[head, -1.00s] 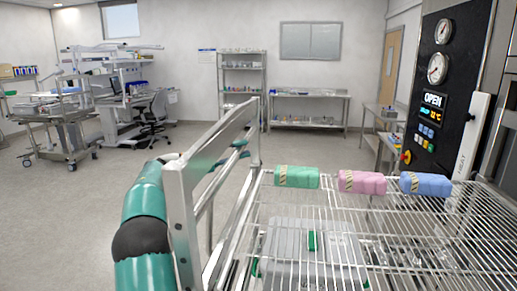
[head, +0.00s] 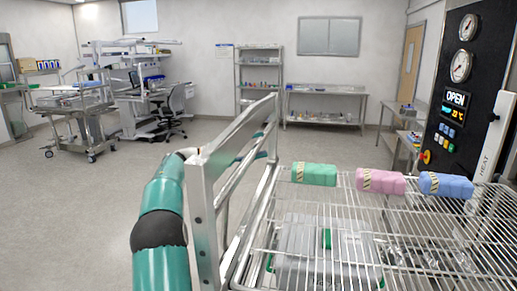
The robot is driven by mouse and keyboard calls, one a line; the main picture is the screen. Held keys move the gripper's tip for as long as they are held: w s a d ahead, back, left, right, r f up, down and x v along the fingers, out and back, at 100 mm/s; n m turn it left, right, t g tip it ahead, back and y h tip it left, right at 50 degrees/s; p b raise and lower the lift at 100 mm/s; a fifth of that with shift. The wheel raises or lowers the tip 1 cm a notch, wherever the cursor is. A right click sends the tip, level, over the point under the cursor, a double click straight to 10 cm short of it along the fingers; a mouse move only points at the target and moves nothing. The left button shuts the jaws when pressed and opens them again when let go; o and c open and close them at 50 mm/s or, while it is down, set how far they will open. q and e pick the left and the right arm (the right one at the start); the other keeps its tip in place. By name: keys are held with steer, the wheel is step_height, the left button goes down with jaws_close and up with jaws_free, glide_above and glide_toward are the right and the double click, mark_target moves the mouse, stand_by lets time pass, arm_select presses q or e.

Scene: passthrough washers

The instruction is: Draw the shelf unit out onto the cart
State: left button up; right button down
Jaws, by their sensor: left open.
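The shelf unit fills the lower right of the head view, with a wire top shelf (head: 400,213) and a slanted metal end frame (head: 238,128). A green pack (head: 315,175), a pink pack (head: 381,182) and a blue pack (head: 446,184) lie in a row on the wire shelf. A grey container (head: 300,240) shows through the wires on a lower level. My left gripper (head: 189,153) is at the end frame's left side, open; its fingers are mostly hidden. I cannot tell whether it touches the frame. The cart under the unit cannot be made out. My right gripper is out of view.
A black control panel (head: 462,85) reading OPEN, with gauges, stands at the right. A side table (head: 400,125) is beyond it. A steel table (head: 325,107) and a rack (head: 259,85) stand at the back wall. A loaded trolley (head: 75,115) is at the left. The floor between is clear.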

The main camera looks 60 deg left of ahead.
arm_select(q)
steer(key=v, duration=1.2)
steer(key=shift+f, duration=0.1)
